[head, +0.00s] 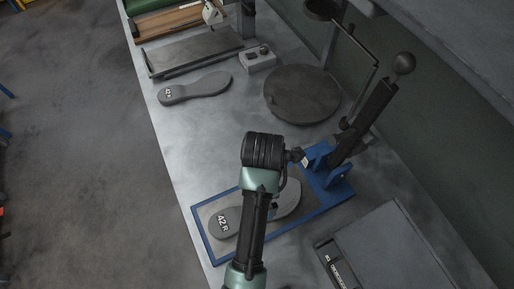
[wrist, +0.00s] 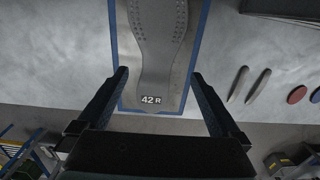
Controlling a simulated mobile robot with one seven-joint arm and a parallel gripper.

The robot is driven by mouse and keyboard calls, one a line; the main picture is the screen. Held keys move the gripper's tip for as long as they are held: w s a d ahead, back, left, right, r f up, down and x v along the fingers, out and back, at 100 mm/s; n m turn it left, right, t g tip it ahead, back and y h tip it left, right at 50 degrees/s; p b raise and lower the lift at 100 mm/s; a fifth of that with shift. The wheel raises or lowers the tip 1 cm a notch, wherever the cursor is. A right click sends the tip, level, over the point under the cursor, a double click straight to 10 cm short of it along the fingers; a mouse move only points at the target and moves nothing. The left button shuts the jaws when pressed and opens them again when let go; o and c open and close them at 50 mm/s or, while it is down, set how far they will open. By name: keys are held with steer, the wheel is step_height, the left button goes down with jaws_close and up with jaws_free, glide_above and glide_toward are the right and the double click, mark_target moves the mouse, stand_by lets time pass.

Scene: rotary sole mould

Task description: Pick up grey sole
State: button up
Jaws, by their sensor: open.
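A grey sole marked 42 R (head: 224,224) lies flat in a blue-rimmed tray (head: 204,246), partly hidden by my arm in the head view. It also shows in the wrist view (wrist: 155,50), running away from me with its labelled end nearest. My gripper (wrist: 159,76) is open, its two fingers apart on either side of the sole's labelled end in the picture. Nothing is between the fingers in their grip; their height above the sole is unclear. In the head view the fingers are hidden by my arm. A second dark grey sole (head: 198,87) lies on the bench further back.
A blue bracket with a black ball-ended lever (head: 372,105) stands at the tray's right end. A dark round plate (head: 301,94), a small grey box (head: 257,59) and a shallow tray (head: 193,53) lie behind. A grey flat case (head: 386,256) sits front right.

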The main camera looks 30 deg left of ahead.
step_height(320, 180, down, 5)
steer(key=shift+r, duration=0.1)
steer(key=shift+s+a+f+p, duration=0.2)
steer(key=shift+f+p, duration=0.2)
steer(key=shift+f, duration=0.95)
steer(key=shift+s+a+f+p, duration=0.15)
steer(key=shift+f+p, duration=0.2)
steer(key=shift+f, duration=1)
steer(key=shift+w, duration=0.1)
steer(key=c, duration=1.4)
